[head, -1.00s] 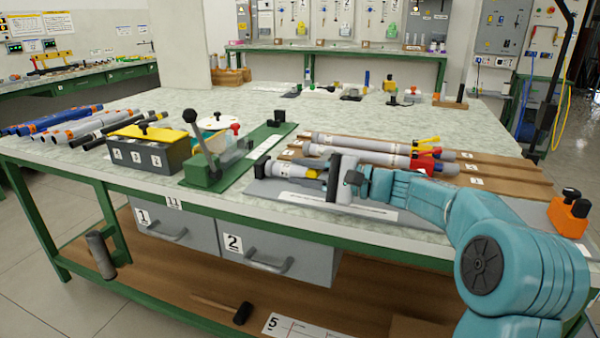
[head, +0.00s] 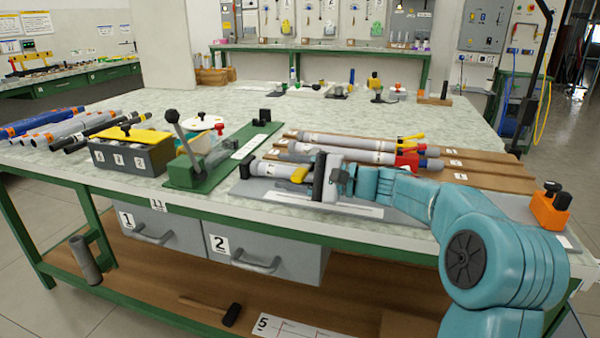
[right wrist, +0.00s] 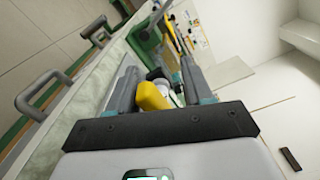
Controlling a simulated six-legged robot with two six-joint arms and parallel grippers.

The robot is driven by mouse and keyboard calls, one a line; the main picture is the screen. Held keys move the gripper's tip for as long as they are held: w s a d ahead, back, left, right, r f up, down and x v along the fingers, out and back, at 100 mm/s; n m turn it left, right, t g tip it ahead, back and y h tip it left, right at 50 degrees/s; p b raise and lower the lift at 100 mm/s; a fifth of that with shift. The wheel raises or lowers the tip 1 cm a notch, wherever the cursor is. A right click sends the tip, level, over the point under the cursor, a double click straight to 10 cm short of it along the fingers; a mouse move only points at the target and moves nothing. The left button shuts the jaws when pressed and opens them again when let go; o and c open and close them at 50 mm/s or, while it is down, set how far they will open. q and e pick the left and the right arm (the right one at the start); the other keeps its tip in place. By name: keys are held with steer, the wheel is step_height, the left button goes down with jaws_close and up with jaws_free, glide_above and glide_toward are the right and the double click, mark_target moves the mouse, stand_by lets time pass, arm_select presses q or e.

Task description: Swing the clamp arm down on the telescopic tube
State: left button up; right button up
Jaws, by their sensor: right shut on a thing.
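The telescopic tube (head: 268,168) is light grey and lies on a grey fixture plate (head: 345,209) near the front edge of the bench. The clamp arm's yellow grip (head: 299,173) shows just left of my right gripper (head: 308,176). In the right wrist view the yellow grip (right wrist: 152,97) sits between the two grey fingers (right wrist: 158,85), and the gripper is shut on it. The clamp's pivot and the far part of its arm are mostly hidden, so I cannot tell whether it touches the tube. My left gripper is out of view.
Long grey tubes (head: 345,143) with red and yellow ends lie on a wooden rack behind. A green lever press (head: 190,170) and a yellow-lidded box (head: 130,150) stand to the left. An orange block (head: 550,208) is at the right. The bench middle behind is clear.

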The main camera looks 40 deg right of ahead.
steer(key=p+v, duration=0.3)
steer(key=v, duration=1.2)
steer(key=shift+s+d+r, duration=0.1)
steer(key=shift+s+d, duration=0.1)
steer(key=shift+s, duration=0.05)
steer(key=shift+s+d, duration=0.15)
steer(key=shift+s, duration=0.2)
